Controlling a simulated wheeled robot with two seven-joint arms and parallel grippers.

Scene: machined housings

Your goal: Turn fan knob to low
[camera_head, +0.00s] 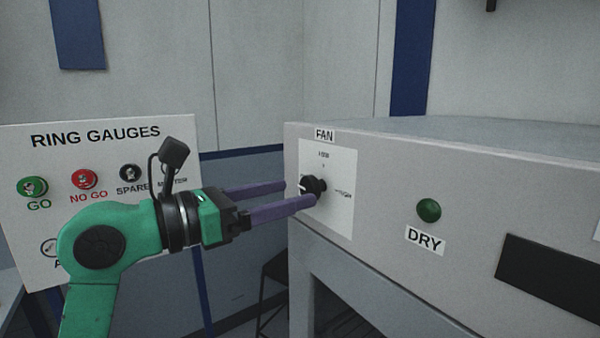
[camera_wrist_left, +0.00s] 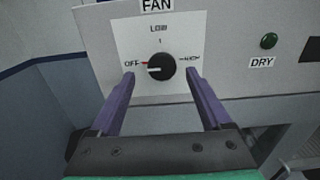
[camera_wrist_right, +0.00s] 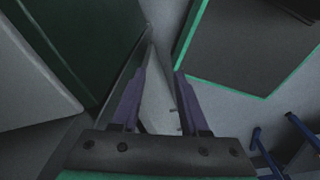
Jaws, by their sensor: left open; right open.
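The black fan knob (camera_head: 313,187) sits on a white plate (camera_head: 345,215) on the front of a grey cabinet. The left wrist view shows the knob (camera_wrist_left: 161,67) with its white pointer line toward the left, near OFF and a red mark. LOW is printed above it and HIGH to its right. My left gripper (camera_head: 303,194) is open, its purple fingers reaching toward the plate. In the left wrist view, its fingertips (camera_wrist_left: 161,72) lie on either side of the knob with gaps visible. My right gripper (camera_wrist_right: 160,72) is open and empty in the right wrist view.
A green button (camera_head: 429,210) above a DRY label is right of the knob. A RING GAUGES board (camera_head: 100,215) stands behind my left arm. The right wrist view shows a dark green-edged panel (camera_wrist_right: 255,45) near the right gripper.

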